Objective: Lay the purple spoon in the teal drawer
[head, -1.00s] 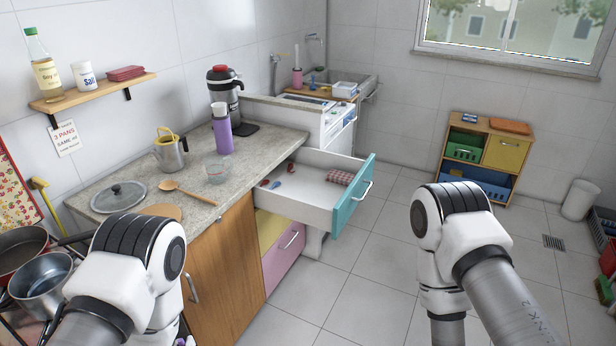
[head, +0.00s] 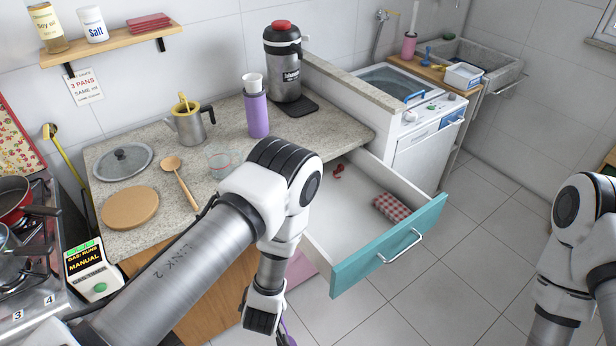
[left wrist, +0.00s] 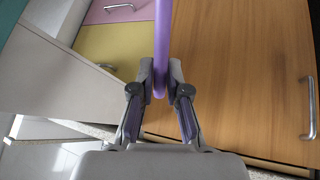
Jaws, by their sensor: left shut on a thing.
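The teal drawer (head: 390,250) is pulled open below the counter, its white inside facing up. In the left wrist view its side wall (left wrist: 50,75) shows at the left. My left gripper (left wrist: 161,80) is shut on the purple spoon (left wrist: 162,40), gripping its long shaft; the spoon's far end runs out of view. In the head view my left gripper (head: 264,318) hangs low, in front of the counter and left of the drawer front. The spoon is mostly hidden there. My right arm stands at the right edge; its gripper is out of view.
In the drawer are a red checked cloth (head: 391,207) and small red items (head: 338,172); its middle is bare. The counter (head: 225,120) holds a wooden spoon (head: 180,180), a purple bottle (head: 257,115) and a glass bowl (head: 220,160). Floor right of the drawer is clear.

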